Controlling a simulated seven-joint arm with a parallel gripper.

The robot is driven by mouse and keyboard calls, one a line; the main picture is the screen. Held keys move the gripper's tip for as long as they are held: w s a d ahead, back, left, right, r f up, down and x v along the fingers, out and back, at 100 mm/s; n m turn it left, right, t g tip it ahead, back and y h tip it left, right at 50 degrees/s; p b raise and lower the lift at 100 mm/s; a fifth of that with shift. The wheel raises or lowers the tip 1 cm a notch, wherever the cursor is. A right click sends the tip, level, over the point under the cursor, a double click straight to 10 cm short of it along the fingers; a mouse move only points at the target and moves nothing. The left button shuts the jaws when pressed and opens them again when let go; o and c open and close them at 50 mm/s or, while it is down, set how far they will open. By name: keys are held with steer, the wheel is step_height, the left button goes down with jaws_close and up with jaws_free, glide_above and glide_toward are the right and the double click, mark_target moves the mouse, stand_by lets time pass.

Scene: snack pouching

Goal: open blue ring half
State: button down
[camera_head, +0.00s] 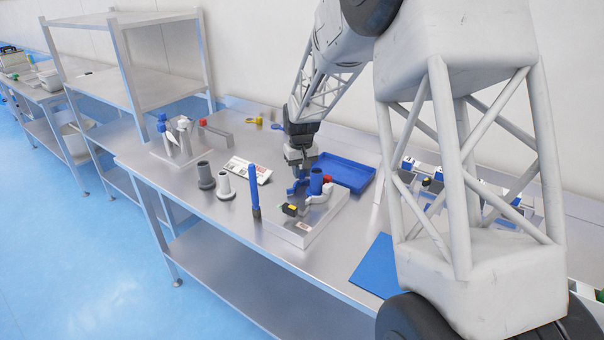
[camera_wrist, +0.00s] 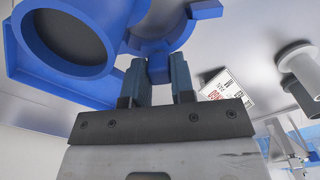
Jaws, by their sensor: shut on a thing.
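My gripper (camera_head: 299,174) is over the steel fixture plate (camera_head: 318,230), fingers down. In the wrist view its fingers (camera_wrist: 157,80) are shut on a small blue tab (camera_wrist: 158,66). The tab joins the curved blue ring half (camera_wrist: 135,46), which also shows in the head view (camera_head: 296,188) beside an upright blue cylinder (camera_head: 316,180). White curved part (camera_head: 318,197) and a red piece (camera_head: 327,179) are near the cylinder. In the wrist view a large blue round part with a dark middle (camera_wrist: 75,35) is left of the fingers. How far the ring half is swung is unclear.
A blue tray (camera_head: 345,172) lies behind the fixture. A yellow-black block (camera_head: 290,210) is at the plate's front.

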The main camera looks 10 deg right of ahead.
steer(key=w+m, duration=0.1)
steer(key=m, duration=0.2)
steer(key=shift+w+d, duration=0.15)
steer(key=shift+w+d+m, duration=0.2)
steer(key=shift+w+m, duration=0.15)
steer(key=shift+m, duration=0.45)
steer(key=shift+w+d+m, duration=0.2)
steer(key=shift+w+m, duration=0.15)
steer(key=shift+m, duration=0.45)
steer(key=c, duration=1)
jaws_free()
steer(key=shift+o, duration=0.2)
steer(key=shift+r, duration=0.1)
step_height(320, 180, up, 8)
